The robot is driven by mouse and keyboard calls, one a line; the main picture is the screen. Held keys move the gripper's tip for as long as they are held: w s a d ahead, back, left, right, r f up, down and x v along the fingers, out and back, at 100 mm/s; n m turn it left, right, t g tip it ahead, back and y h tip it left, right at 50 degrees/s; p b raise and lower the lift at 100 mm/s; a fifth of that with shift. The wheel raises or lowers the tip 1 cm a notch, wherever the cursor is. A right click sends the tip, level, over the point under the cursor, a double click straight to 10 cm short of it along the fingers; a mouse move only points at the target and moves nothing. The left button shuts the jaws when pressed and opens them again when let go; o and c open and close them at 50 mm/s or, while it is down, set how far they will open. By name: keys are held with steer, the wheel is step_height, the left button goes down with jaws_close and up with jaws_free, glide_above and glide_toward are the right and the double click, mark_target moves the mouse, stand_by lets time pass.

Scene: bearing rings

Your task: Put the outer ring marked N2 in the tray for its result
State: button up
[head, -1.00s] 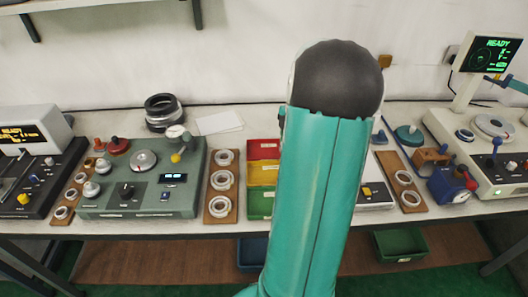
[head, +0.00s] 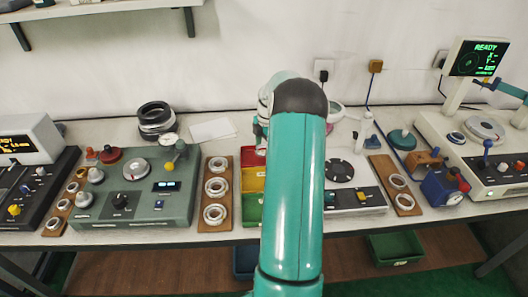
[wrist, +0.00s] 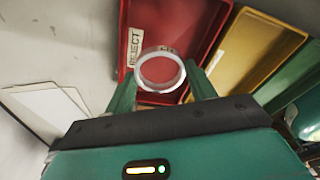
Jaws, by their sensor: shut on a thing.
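My gripper (wrist: 163,84) is shut on a pale metal ring (wrist: 160,89), held between its two green fingers. I cannot read any mark on this ring. In the wrist view the ring is seen over the red tray (wrist: 190,25), labelled REJECT; its height above the tray is unclear. The yellow tray (wrist: 265,40) and the green tray (wrist: 290,85) lie to the right of it. In the head view the red (head: 247,158), yellow (head: 248,180) and green (head: 251,212) trays stand in a column, partly behind my arm, which hides the fingers and ring.
A wooden board (head: 217,173) with several rings lies left of the trays, beside a green-grey gauge (head: 150,205). Black rings (head: 155,117) are stacked behind it. White sheets (head: 213,129) lie at the back. Another gauge (head: 350,200) and a ring board (head: 392,175) stand right.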

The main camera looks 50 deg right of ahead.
steer(key=shift+f, duration=1.4)
steer(key=shift+f, duration=0.1)
steer(key=o, duration=0.8)
step_height(320, 180, up, 12)
steer(key=d, duration=0.1)
steer(key=shift+s+d, duration=0.15)
steer(key=shift+s, duration=0.15)
